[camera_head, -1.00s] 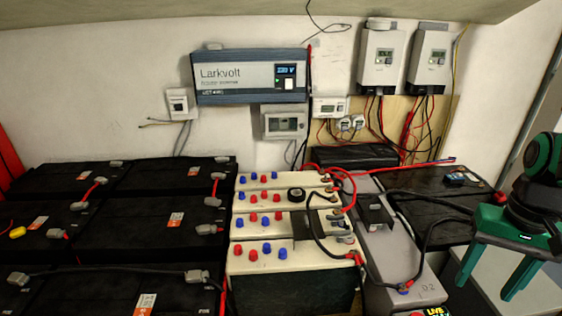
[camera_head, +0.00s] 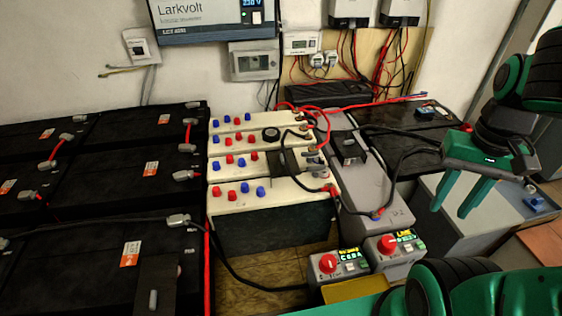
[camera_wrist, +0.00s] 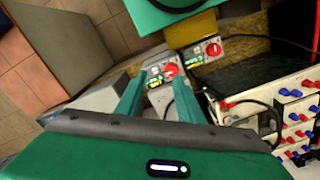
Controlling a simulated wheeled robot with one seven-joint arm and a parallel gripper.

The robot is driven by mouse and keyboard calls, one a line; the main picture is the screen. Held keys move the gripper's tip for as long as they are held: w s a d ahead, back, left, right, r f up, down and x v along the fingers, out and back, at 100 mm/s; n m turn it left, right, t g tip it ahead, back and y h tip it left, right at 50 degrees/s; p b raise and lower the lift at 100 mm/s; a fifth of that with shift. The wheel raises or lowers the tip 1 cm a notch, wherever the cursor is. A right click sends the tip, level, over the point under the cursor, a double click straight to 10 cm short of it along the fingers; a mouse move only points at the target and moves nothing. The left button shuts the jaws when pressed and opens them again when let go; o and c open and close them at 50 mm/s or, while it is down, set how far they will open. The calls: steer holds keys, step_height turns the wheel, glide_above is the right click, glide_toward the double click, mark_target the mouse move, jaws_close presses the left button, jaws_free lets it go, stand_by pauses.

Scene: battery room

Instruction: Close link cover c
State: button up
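No letter c is readable on any cover, so I cannot tell which is link cover c. Three dark cover-like pieces show in the head view. One black piece (camera_head: 350,149) stands on the grey battery, one black plate (camera_head: 283,164) lies across the white batteries, and one dark panel with a grey knob (camera_head: 154,290) is at the lower left. Whether each is open or shut is unclear. My gripper (camera_head: 452,208) is open and empty, right of the grey battery (camera_head: 362,190) and apart from these pieces. Its spread fingers also show in the wrist view (camera_wrist: 158,88).
Two boxes with red knobs (camera_head: 328,264) and displays stand in front of the grey battery. Large black batteries (camera_head: 70,250) fill the left. A grey cabinet (camera_head: 480,215) with a blue item stands at right.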

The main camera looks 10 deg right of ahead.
steer(key=shift+r, duration=0.35)
steer(key=c, duration=0.5)
steer(key=w, duration=0.3)
steer(key=w+a+h, duration=0.1)
steer(key=w, duration=0.3)
steer(key=w+r+n+h, duration=0.1)
steer(key=w, duration=0.3)
steer(key=shift+w+a, duration=0.2)
steer(key=shift+a, duration=0.05)
jaws_close()
steer(key=w+a+f+n+t+h, duration=0.2)
steer(key=w+a+n+h, duration=0.1)
steer(key=w+a, duration=1.6)
steer(key=a+f+n+t, duration=0.1)
steer(key=a+f+t, duration=0.2)
steer(key=a, duration=1.6)
glide_toward(279, 160)
steer(key=shift+h, duration=0.4)
steer(key=f, duration=0.1)
steer(key=w+a+f, duration=0.1)
steer(key=f, duration=0.1)
steer(key=w+a+f, duration=0.1)
steer(key=shift+a+f, duration=0.1)
steer(key=shift+f, duration=0.15)
steer(key=shift+s+d+r, duration=0.1)
steer(key=shift+d+r, duration=0.05)
steer(key=shift+d, duration=1.8)
